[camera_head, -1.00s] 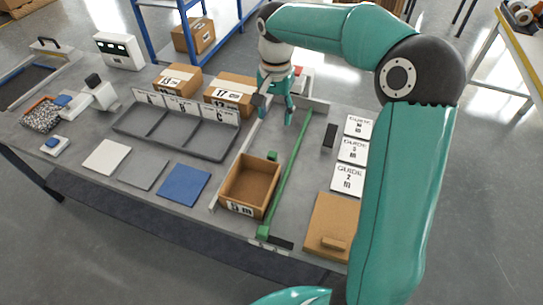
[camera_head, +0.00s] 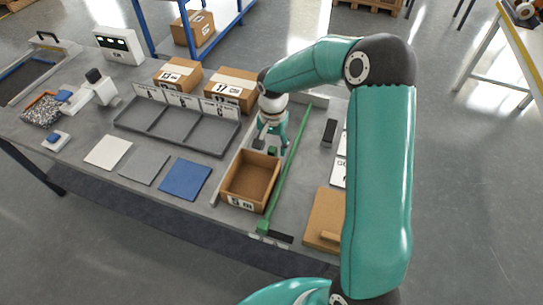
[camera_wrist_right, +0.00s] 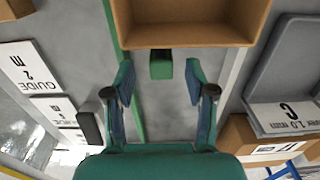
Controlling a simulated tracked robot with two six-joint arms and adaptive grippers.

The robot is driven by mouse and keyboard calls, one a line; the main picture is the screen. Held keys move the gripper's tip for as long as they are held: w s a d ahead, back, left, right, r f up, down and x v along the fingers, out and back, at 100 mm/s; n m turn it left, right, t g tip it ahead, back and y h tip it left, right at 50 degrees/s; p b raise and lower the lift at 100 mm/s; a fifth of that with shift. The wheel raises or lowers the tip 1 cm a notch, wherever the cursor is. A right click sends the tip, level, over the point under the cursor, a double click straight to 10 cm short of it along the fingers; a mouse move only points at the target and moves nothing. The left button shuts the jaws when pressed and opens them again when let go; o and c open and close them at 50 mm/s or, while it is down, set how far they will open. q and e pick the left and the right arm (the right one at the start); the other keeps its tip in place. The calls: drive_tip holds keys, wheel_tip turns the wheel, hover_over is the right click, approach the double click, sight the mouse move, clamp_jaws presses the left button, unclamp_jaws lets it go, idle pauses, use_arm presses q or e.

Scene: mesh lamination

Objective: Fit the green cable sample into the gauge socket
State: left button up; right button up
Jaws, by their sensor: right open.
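A small green block (camera_head: 272,152), which I take for the cable sample, stands just behind the open brown box (camera_head: 233,190). In the right wrist view the green block (camera_wrist_right: 161,66) lies ahead, between and slightly beyond the fingertips, beside the brown box (camera_wrist_right: 185,38). My right gripper (camera_head: 271,145) points down over the table behind the box. In its wrist view the right gripper (camera_wrist_right: 160,80) is open, with nothing between its fingers. I cannot tell which part is the gauge socket. My left gripper is not in view.
A long green bar (camera_head: 287,165) runs right of the box, ending in a green block (camera_head: 263,226). A grey three-part tray (camera_head: 175,130) stands left. White, grey and blue squares (camera_head: 185,180) lie in front of it. A dark upright block (camera_head: 329,132) stands right.

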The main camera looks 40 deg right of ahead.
drive_tip(key=shift+f, duration=1.2)
clamp_jaws()
drive_tip(key=shift+r, duration=0.15)
